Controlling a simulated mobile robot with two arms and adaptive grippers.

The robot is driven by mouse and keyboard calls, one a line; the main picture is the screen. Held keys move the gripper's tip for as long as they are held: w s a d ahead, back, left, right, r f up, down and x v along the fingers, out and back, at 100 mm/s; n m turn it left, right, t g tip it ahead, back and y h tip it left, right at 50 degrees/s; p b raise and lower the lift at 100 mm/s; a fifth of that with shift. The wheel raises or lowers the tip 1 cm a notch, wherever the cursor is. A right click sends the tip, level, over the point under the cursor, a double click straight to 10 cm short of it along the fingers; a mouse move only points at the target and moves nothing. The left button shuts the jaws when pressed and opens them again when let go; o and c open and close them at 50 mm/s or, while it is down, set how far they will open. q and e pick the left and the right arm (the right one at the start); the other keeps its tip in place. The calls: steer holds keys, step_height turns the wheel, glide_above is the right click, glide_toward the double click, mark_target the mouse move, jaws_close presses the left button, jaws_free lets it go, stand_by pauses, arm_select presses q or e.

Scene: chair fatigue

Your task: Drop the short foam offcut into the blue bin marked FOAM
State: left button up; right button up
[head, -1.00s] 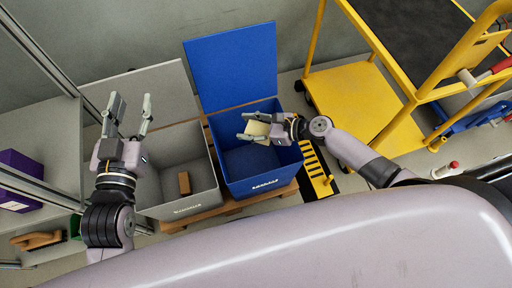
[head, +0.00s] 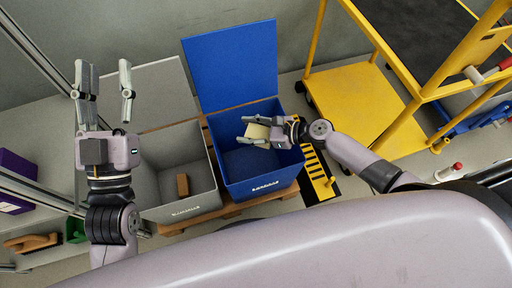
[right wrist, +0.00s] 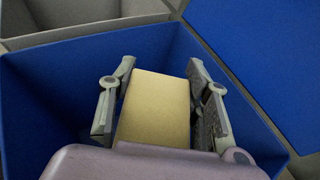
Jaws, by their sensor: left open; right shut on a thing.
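The short foam offcut (head: 257,132) is a pale yellow block. My right gripper (head: 250,132) is shut on it and holds it over the opening of the blue bin (head: 258,184), whose lid stands open at the back. In the right wrist view the foam offcut (right wrist: 155,108) sits between both fingers, with the blue bin's walls (right wrist: 60,85) around it. The label on the bin's front is too small to read. My left gripper (head: 106,92) is open and empty, above the left side of the grey bin.
The open grey bin (head: 186,214) stands left of the blue bin, with a brown block (head: 183,185) inside. Both stand on a wooden pallet (head: 228,208). A yellow cart (head: 365,105) is at the right. A shelf with a purple box (head: 18,178) is at the left.

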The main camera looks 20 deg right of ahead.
steer(key=o, duration=0.8)
steer(key=v, duration=1.2)
steer(key=shift+f, duration=0.1)
